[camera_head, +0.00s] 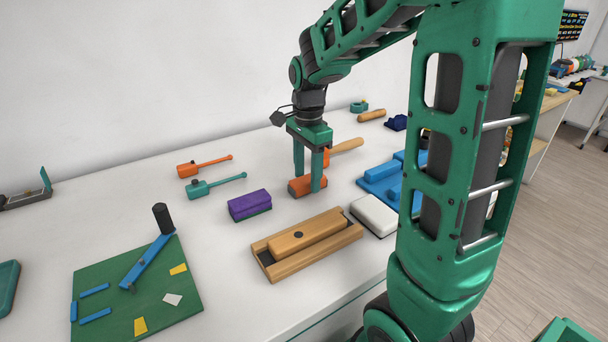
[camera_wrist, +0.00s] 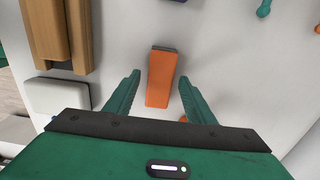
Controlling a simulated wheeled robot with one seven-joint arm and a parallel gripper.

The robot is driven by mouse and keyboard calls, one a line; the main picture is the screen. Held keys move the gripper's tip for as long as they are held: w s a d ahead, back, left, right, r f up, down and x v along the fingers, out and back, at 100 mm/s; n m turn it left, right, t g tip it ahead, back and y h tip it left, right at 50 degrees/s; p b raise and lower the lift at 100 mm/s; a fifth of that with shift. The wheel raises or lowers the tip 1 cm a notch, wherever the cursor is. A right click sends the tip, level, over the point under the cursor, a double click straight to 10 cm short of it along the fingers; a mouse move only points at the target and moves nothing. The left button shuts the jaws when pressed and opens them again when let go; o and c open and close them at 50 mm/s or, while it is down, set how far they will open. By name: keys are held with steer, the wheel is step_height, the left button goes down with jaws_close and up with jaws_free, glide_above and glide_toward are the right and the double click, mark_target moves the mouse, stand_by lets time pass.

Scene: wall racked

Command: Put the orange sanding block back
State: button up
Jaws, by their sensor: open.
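The orange sanding block (camera_head: 301,190) lies on the white worktop. It has a dark layer along one end in the wrist view (camera_wrist: 161,75). My gripper (camera_head: 307,180) points down over the block, and one finger partly covers it in the head view. In the wrist view my gripper (camera_wrist: 160,80) is open, with one finger on each side of the block and a visible gap on both sides. I cannot tell exactly how high the fingertips are above the worktop.
A wooden tray (camera_head: 284,270) lies in front, with a white block (camera_head: 374,215) to its right. A purple block (camera_head: 249,203) lies left. Orange (camera_head: 204,166) and teal (camera_head: 215,186) tools lie behind it. A green board (camera_head: 150,300) is front left; a blue holder (camera_head: 378,181) is right.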

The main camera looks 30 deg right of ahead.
mark_target(307, 178)
step_height(307, 178, up, 11)
stand_by(0.5)
